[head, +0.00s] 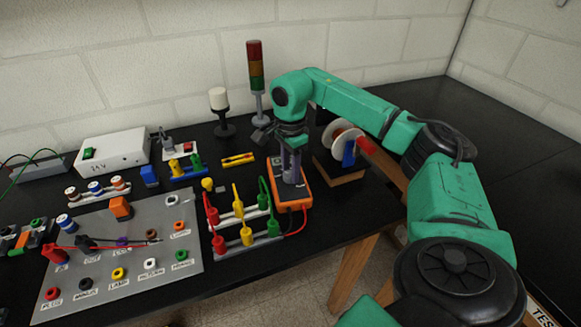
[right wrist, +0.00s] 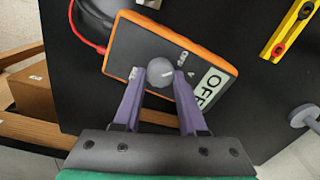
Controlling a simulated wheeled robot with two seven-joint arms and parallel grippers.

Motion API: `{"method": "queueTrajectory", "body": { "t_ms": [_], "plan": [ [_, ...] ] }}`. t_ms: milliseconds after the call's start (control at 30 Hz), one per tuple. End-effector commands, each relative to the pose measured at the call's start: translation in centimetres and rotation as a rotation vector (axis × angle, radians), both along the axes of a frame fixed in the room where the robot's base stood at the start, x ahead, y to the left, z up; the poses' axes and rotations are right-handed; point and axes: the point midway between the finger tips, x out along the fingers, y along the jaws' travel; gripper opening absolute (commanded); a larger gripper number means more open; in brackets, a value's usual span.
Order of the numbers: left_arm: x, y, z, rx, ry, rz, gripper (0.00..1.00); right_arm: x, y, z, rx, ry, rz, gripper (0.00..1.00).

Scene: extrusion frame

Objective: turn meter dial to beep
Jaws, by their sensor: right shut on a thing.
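The orange meter (head: 292,190) lies on the black bench, right of the green plug leads. In the right wrist view the meter (right wrist: 203,56) has a dark face with an orange edge. A grey round dial (right wrist: 160,71) sits on its face, with a white mark on it. In the head view my right gripper (head: 291,168) is over the meter and hides the dial. My left gripper is not in view.
A signal tower (head: 256,75) and a white lamp (head: 220,105) stand behind the meter. A spool (head: 344,143) on a wooden block is close on its right. A grey panel (head: 190,245) with sockets and leads lies to the left. A red lead (right wrist: 76,28) leaves the meter.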

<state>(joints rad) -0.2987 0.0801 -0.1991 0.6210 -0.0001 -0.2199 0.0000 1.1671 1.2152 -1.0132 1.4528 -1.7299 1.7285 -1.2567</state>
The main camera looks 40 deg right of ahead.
Motion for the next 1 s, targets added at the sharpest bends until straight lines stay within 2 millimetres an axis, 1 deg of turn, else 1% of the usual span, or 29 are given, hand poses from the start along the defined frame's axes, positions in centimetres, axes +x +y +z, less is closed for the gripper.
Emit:
{"method": "queueTrajectory", "body": {
  "t_ms": [300,1000],
  "plan": [
    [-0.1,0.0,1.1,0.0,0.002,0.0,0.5,-0.1,0.1,0.2,0.001,-0.001,-0.293,0.0],
    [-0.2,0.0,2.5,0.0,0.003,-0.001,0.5,-0.2,0.2,0.2,0.001,-0.001,-0.958,0.0]
  ]
}}
